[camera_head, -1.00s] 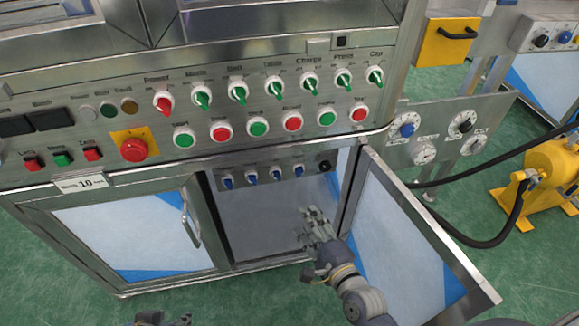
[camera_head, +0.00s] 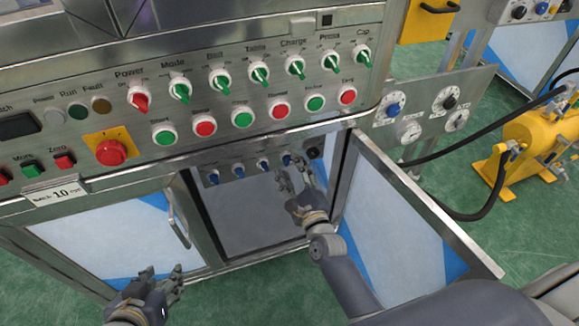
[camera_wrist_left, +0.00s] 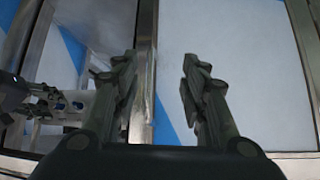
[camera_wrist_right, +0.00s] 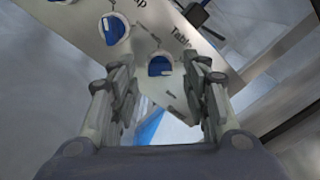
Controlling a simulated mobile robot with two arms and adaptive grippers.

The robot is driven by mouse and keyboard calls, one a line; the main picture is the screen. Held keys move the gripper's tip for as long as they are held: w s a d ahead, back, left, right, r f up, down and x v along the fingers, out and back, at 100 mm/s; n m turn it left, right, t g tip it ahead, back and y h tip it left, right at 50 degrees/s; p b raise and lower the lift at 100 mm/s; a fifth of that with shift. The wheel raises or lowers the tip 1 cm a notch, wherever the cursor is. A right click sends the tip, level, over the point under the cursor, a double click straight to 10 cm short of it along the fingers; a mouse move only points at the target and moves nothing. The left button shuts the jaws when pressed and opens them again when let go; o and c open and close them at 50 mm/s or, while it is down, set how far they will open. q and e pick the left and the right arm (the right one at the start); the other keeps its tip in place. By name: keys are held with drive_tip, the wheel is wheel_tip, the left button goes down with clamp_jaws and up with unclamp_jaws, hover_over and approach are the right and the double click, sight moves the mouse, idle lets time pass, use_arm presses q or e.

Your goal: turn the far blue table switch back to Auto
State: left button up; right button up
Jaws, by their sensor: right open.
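The blue table switch (camera_head: 287,159) is the rightmost of the blue switches on the inner panel inside the open cabinet. In the right wrist view it is a blue knob (camera_wrist_right: 160,66) on a white round base, with the label "Table" beside it. Its setting is too small to read. My right gripper (camera_head: 290,180) is open and empty, just in front of and below this switch. In the right wrist view the switch shows beyond the gap between the fingertips (camera_wrist_right: 160,78), apart from them. My left gripper (camera_head: 162,278) is open and empty in front of the closed left door.
Other blue switches (camera_head: 238,171) sit to its left, and a black knob (camera_head: 312,153) to its right. The open cabinet door (camera_head: 395,230) stands right of my right arm. The upper panel with green and red knobs (camera_head: 240,93) overhangs the opening.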

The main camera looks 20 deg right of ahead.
use_arm(q)
drive_tip(key=shift+w+d+r+t, duration=0.25)
drive_tip(key=shift+w+r+t, duration=0.4)
drive_tip(key=shift+w, duration=0.25)
use_arm(e)
drive_tip(key=shift+w, duration=1.05)
clamp_jaws()
